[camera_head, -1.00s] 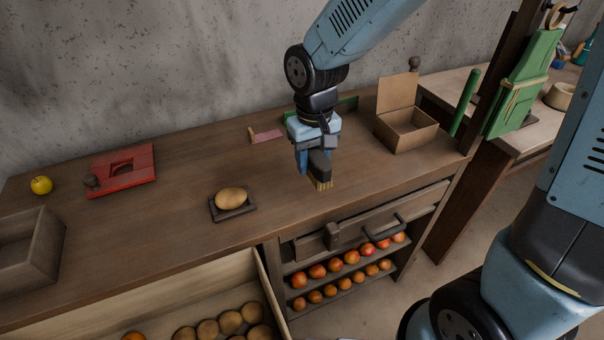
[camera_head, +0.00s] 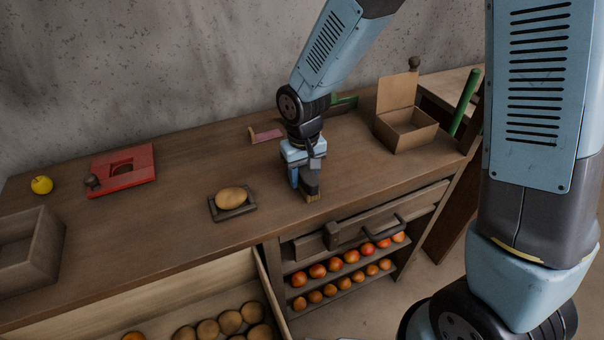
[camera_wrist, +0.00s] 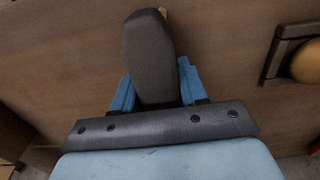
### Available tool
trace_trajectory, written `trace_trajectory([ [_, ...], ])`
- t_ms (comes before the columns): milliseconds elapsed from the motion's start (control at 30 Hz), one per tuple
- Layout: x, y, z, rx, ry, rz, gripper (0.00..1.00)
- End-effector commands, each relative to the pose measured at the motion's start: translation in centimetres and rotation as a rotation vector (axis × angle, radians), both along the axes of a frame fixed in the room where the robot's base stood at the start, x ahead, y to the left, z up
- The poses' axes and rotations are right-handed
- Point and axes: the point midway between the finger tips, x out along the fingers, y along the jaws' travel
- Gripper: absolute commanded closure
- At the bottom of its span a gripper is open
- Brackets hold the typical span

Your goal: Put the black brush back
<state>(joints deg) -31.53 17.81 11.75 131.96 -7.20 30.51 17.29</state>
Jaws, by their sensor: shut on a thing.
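My gripper (camera_head: 304,184) is shut on the black brush (camera_head: 312,182), low over the front part of the wooden counter, right of the potato tray. The brush hangs bristles down, and its pale yellow bristles show at the lower end, at or close to the counter top; I cannot tell whether they touch. In the wrist view the dark brush body (camera_wrist: 148,55) stands between the two blue fingers (camera_wrist: 152,88). Most of the bristles are hidden there.
A potato (camera_head: 231,198) lies on a small dark tray (camera_head: 217,215). A red board (camera_head: 135,158), a yellow apple (camera_head: 41,185) and a wooden box (camera_head: 50,255) are left. A pink-bladed tool (camera_head: 267,136) and an open box (camera_head: 401,136) are behind. An open drawer (camera_head: 215,278) holds potatoes.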

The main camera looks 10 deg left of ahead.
Motion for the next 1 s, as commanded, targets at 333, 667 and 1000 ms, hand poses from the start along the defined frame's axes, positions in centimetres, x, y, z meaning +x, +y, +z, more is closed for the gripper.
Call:
trace_trajectory([
  [333,0.0,0.0,-0.2,0.000,0.000,-0.001,0.53],
  [667,0.0,0.0,-0.1,0.000,0.000,-0.001,0.32],
  [1000,0.1,0.0,1.4,0.003,-0.003,-0.003,0.32],
])
